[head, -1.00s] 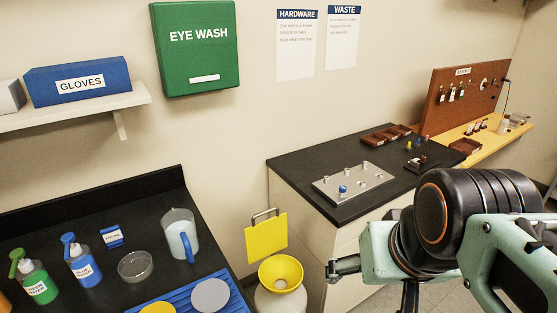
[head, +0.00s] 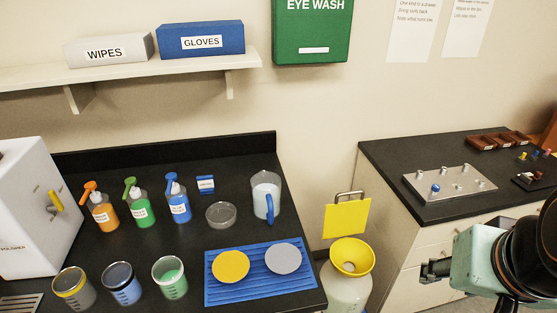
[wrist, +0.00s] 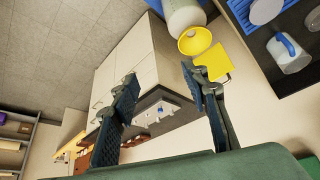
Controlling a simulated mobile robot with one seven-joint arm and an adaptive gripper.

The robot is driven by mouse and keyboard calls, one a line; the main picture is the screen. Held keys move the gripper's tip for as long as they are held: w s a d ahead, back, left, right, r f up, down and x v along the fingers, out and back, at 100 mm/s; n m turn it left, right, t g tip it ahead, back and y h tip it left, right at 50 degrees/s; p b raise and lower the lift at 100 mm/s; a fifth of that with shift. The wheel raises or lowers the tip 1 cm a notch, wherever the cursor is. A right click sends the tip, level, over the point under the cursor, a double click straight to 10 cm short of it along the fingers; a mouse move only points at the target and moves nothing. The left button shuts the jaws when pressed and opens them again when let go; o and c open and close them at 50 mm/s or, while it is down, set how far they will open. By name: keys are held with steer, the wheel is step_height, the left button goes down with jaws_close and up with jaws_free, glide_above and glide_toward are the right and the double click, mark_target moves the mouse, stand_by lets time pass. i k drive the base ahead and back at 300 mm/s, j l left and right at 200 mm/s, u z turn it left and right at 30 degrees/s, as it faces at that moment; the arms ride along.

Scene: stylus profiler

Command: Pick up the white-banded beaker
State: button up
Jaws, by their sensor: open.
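Three beakers stand in a row at the front of the left black bench in the head view. The left one (head: 73,288) has a yellow band, the middle one (head: 120,284) has blue contents and a dark rim, and the right one (head: 170,278) has green contents and a pale rim. The right one looks most like the white-banded beaker, but its band is too small to be sure. My gripper (head: 434,270) is far to the right of them, beyond the bench. In the wrist view my gripper (wrist: 160,80) is open and empty, with no beaker row in sight.
A blue ribbed mat (head: 260,293) with yellow and grey discs lies right of the beakers. Pump bottles (head: 140,212), a glass dish (head: 221,215) and a jug (head: 265,195) stand behind. A white machine (head: 35,210) is at left. A yellow funnel (head: 352,257) stands between the benches.

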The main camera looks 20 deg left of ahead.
mark_target(169, 274)
steer(key=k+u, duration=0.1)
steer(key=u, duration=1.95)
steer(key=z, duration=1.65)
steer(key=u, duration=1.65)
steer(key=l+u, duration=0.35)
steer(key=l, duration=0.15)
